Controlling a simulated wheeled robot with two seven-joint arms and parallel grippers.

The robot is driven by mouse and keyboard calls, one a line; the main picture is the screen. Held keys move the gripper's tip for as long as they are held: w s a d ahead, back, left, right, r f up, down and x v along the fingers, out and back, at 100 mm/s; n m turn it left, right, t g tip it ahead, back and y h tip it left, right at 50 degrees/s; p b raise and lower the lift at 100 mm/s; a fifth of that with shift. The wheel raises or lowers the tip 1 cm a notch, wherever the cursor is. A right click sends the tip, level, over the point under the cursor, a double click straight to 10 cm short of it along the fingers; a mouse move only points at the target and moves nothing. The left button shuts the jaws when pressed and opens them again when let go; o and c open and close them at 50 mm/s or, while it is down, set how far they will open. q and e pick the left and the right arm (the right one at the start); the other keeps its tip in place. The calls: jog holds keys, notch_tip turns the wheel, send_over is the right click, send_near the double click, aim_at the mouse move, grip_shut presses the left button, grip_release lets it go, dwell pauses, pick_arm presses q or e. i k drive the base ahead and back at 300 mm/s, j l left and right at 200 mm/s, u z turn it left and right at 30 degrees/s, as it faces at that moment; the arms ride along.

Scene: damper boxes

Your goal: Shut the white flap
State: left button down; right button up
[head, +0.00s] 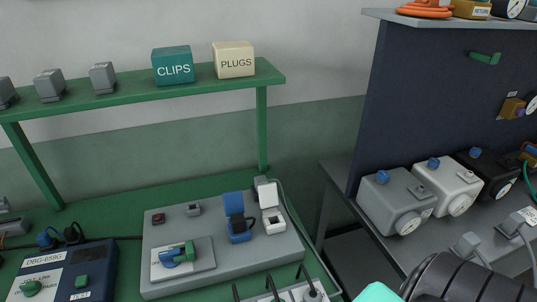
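The white flap (267,195) stands raised at the back of a small white box (274,222), on the right part of a grey panel (210,272) on the green bench. The box's front face shows a dark opening. Beside it on the left, a blue flap (233,203) also stands up over a blue box (239,231). Neither of my grippers shows. A black ribbed part with a teal piece, which looks like part of my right arm, enters at the bottom right, well away from the flap.
A green shelf (140,95) above holds a CLIPS box (173,66) and a PLUGS box (233,59). Black upright pins (271,285) stand in front of the panel. A grey cable runs down its right side. Several boxes with dials (397,200) stand on the right bench.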

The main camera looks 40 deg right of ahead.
aim_at(267, 193)
jog(key=z, duration=1.2)
jog(key=k, duration=0.1)
